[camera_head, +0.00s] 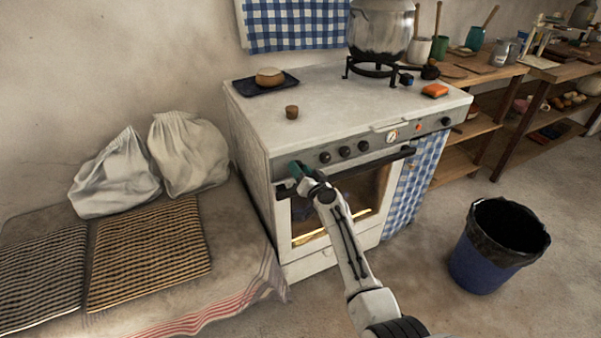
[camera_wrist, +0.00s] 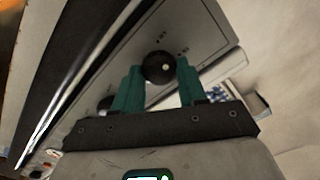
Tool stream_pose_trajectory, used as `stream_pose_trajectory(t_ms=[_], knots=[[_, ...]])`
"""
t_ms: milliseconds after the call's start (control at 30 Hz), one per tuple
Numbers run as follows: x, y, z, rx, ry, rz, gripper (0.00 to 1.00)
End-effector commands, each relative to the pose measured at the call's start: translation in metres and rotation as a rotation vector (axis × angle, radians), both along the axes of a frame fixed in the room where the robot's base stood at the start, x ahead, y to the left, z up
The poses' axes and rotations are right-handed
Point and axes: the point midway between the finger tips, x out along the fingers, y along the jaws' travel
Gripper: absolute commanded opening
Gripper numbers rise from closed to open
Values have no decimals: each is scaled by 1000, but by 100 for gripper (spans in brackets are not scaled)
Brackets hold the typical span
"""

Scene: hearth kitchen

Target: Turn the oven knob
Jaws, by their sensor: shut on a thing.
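The white oven (camera_head: 350,110) stands against the wall, with a grey control panel along its top front edge. Several dark round knobs sit on the panel, among them a middle one (camera_head: 345,151). My gripper (camera_head: 299,170) is at the panel's left end. In the wrist view its green fingers (camera_wrist: 157,88) stand on either side of a black round oven knob (camera_wrist: 158,67) with a pale dot, closed on it. In the head view the gripper hides this knob. The oven door handle (camera_head: 370,165) runs just below the panel.
A cloth-covered bench (camera_head: 225,255) with sacks is at left. A blue bin (camera_head: 480,262) stands on the floor at right.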

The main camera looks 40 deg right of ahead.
Motion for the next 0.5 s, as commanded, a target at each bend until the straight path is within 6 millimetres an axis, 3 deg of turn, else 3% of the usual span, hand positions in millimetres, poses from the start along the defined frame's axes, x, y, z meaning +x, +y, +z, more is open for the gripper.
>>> stream_pose_trajectory(t_ms=[500], knots=[[0, -1, -2, 474, -136, 0, 11]])
